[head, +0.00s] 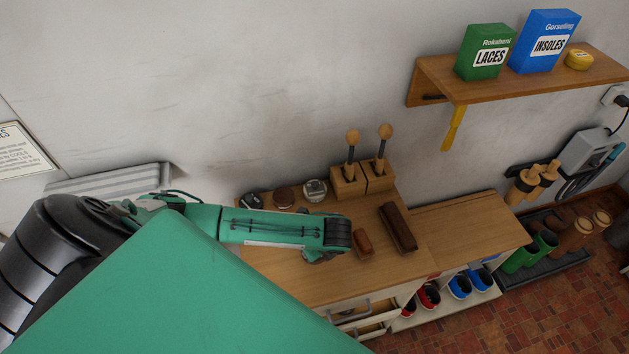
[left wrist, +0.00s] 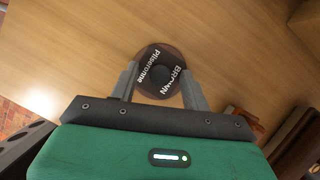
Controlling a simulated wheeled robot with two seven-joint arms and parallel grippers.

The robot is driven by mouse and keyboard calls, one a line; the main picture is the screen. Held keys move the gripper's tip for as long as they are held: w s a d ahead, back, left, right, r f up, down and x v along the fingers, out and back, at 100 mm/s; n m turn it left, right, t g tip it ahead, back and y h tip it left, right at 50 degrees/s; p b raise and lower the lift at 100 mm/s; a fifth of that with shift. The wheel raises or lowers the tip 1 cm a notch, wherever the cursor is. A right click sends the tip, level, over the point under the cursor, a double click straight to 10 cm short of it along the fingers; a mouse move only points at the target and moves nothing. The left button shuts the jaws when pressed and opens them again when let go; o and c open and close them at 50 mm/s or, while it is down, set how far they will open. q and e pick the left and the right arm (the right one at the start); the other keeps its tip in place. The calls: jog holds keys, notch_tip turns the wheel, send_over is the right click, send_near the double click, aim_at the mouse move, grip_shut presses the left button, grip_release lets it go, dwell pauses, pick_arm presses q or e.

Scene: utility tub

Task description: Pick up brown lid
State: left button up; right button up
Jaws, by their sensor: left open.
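The brown lid (left wrist: 160,70) is a round dark disc with white lettering that includes "BROWN". It lies on the wooden bench top in the left wrist view. My left gripper (left wrist: 159,76) is open, with one finger on each side of the lid. I cannot tell whether the fingers touch it. In the head view my left gripper (head: 322,258) is over the bench, and the lid is hidden under it. A round brown tin (head: 284,197) stands at the back of the bench. My right gripper is not in view.
On the bench (head: 290,277), a small brush (head: 363,243) and a longer brush (head: 397,228) lie right of my left gripper. A dark tin (head: 251,201), a pale tin (head: 315,190) and a wooden holder (head: 349,182) with two round-knobbed tools stand at the back.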

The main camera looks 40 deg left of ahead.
pick_arm(q)
jog(key=shift+f, duration=0.15)
grip_shut()
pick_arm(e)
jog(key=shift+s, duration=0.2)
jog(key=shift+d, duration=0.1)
